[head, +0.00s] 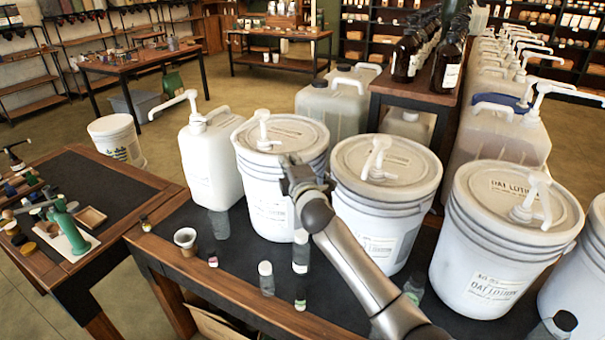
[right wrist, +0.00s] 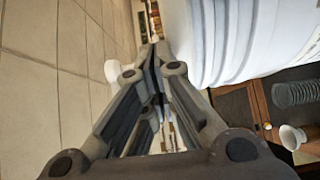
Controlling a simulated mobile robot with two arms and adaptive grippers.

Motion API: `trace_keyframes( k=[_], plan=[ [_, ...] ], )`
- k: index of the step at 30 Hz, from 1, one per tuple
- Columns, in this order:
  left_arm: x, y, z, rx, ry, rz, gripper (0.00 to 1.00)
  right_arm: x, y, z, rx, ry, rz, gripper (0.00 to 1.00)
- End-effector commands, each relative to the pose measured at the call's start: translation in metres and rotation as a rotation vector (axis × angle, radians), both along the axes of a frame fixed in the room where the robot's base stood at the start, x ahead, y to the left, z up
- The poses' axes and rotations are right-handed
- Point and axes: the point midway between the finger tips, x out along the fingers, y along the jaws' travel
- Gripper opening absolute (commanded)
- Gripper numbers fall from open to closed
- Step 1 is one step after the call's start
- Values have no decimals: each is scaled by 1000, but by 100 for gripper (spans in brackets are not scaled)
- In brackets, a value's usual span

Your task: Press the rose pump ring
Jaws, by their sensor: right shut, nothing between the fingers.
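Three white lidded pump buckets stand in a row: a left one (head: 283,200), a middle one (head: 375,235) and a right one (head: 480,265). Each has a white pump on its lid: left (head: 264,130), middle (head: 377,160), right (head: 535,195). The right bucket's label reads oat lotion. I cannot make out a rose label or ring. My right gripper (head: 291,165) is shut and empty, in front of the left bucket near its rim. In the right wrist view, its closed fingers (right wrist: 153,55) are beside a white ribbed bucket (right wrist: 240,40). My left gripper is out of view.
A white pump jug (head: 207,165) stands left of the left bucket. Small bottles (head: 300,250) and a cup (head: 185,240) stand along the table's front. A shelf with brown bottles (head: 405,55) rises behind.

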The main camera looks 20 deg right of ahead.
Motion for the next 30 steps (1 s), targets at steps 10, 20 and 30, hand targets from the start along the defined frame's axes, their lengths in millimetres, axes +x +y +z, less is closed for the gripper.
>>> trace_keyframes(
  k=[10,20,30],
  plan=[
    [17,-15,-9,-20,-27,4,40,-46,-10,-1,-1,-1,2,0],
    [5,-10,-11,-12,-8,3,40,-58,-13,1,1,0,3,0],
    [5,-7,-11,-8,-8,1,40,-59,-10,-1,1,4,18,0]
  ],
)
